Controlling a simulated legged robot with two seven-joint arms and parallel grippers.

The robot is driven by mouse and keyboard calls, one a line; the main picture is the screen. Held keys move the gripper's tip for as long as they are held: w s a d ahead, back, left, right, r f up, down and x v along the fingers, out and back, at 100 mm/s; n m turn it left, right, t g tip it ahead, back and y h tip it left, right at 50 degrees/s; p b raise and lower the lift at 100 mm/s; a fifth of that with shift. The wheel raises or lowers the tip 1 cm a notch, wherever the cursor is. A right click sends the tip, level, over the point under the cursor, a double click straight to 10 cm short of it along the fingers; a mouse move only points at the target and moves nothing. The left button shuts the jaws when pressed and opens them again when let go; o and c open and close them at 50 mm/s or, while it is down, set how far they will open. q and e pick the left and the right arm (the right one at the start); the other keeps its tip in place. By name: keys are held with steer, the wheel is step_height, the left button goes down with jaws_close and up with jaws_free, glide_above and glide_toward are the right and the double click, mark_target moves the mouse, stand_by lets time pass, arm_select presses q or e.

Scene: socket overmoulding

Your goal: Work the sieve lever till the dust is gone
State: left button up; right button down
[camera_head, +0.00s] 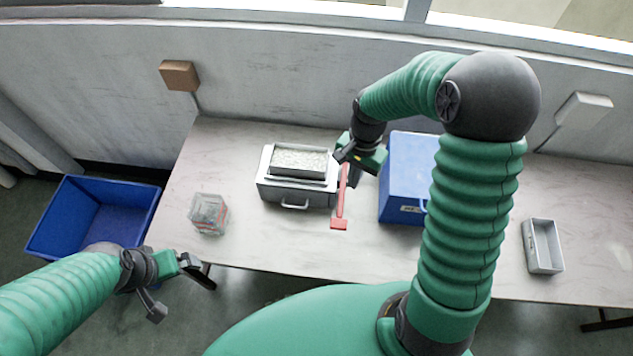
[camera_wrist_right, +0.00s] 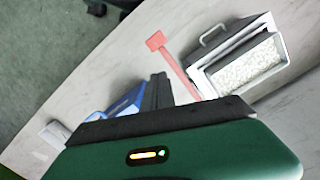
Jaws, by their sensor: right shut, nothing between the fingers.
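The sieve (camera_head: 263,190) is a grey box with a front handle, standing on the table left of centre. Its top tray holds pale granules (camera_head: 300,159), which also show in the wrist view (camera_wrist_right: 248,72). The red lever (camera_head: 340,208) sticks out along the sieve's right side toward the front edge, with a flat square end; it also shows in the wrist view (camera_wrist_right: 172,60). My right gripper (camera_head: 352,177) is shut and empty near the lever's rear end; its fingers (camera_wrist_right: 157,92) appear apart from the lever. My left gripper (camera_head: 205,278) hangs off the table's front edge, its jaw unclear.
A blue box (camera_head: 405,175) stands close right of the lever. A clear container (camera_head: 209,214) with small parts sits at the left. A grey tray (camera_head: 542,246) lies at the far right. A blue crate (camera_head: 95,215) is on the floor at left.

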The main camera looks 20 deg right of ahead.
stand_by(0.3)
steer(key=g+y+p, duration=0.1)
steer(key=p, duration=0.2)
glide_toward(340, 221)
steer(key=shift+d+r, duration=0.15)
steer(key=shift+d, duration=0.05)
steer(key=b+x, duration=0.5)
steer(key=x, duration=0.1)
steer(key=shift+a, duration=0.1)
steer(key=shift+s+a+f+b, duration=0.1)
steer(key=shift+a+f+b, duration=0.05)
steer(key=shift+f+b, duration=0.35)
